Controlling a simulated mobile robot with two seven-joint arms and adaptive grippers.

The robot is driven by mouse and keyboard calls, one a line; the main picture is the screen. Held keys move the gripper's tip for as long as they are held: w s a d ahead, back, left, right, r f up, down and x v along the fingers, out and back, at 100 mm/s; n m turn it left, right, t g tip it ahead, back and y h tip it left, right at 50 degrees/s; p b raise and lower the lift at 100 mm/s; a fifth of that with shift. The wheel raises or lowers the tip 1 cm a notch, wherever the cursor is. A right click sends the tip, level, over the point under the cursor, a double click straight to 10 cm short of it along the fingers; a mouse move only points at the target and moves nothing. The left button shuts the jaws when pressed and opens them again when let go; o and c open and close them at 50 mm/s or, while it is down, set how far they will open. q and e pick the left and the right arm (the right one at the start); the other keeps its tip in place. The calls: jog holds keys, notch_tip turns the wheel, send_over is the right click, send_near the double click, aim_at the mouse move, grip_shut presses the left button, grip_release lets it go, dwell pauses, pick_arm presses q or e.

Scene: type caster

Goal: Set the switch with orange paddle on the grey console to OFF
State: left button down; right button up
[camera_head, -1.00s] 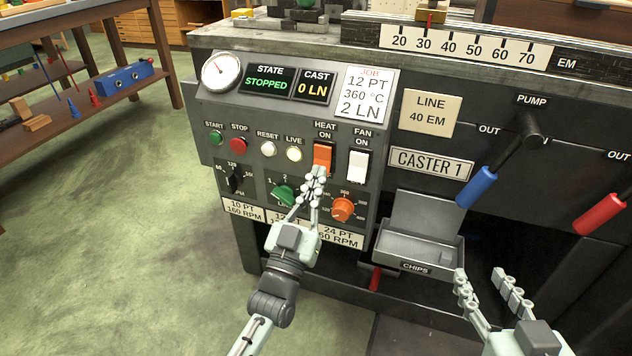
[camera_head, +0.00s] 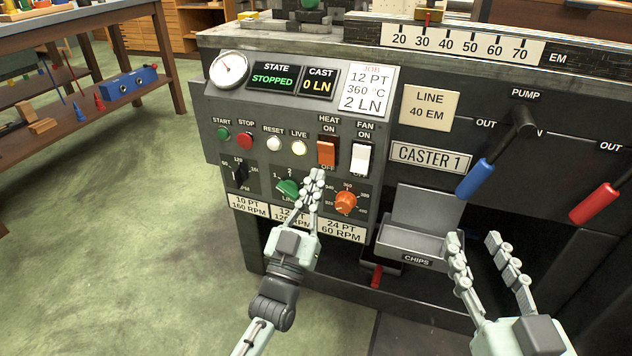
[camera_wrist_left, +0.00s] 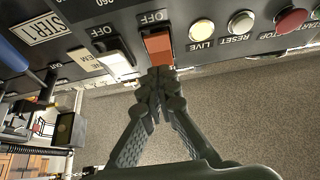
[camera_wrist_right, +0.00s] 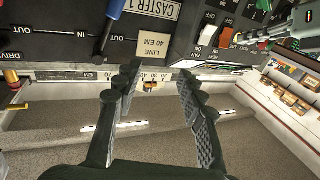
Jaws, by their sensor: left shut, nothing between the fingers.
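The orange paddle switch (camera_head: 326,152) sits under the HEAT label on the sloped grey console (camera_head: 212,140), between its ON and OFF labels. Its face looks darker orange-brown, with a lighter strip at the OFF end; its exact tilt is hard to read. The orange paddle also shows in the left wrist view (camera_wrist_left: 158,46). My right gripper (camera_head: 472,238) is open and empty, low at the right.
A white FAN switch (camera_head: 361,156) stands right of the orange one. A lit LIVE lamp (camera_head: 299,148) is to its left. Green (camera_head: 287,187) and orange (camera_head: 345,202) knobs lie close below. The CHIPS tray (camera_head: 410,240) and blue-handled lever (camera_head: 474,179) are further right.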

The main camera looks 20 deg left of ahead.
pick_arm(q)
jog(key=s+f, duration=0.7)
jog(key=shift+a+f+b, duration=0.15)
jog(key=shift+b, duration=0.25)
pick_arm(e)
jog(key=r, duration=0.1)
jog(key=r+t, duration=0.1)
jog(key=s+a+r+t+y, duration=0.1)
jog(key=shift+r, duration=0.3)
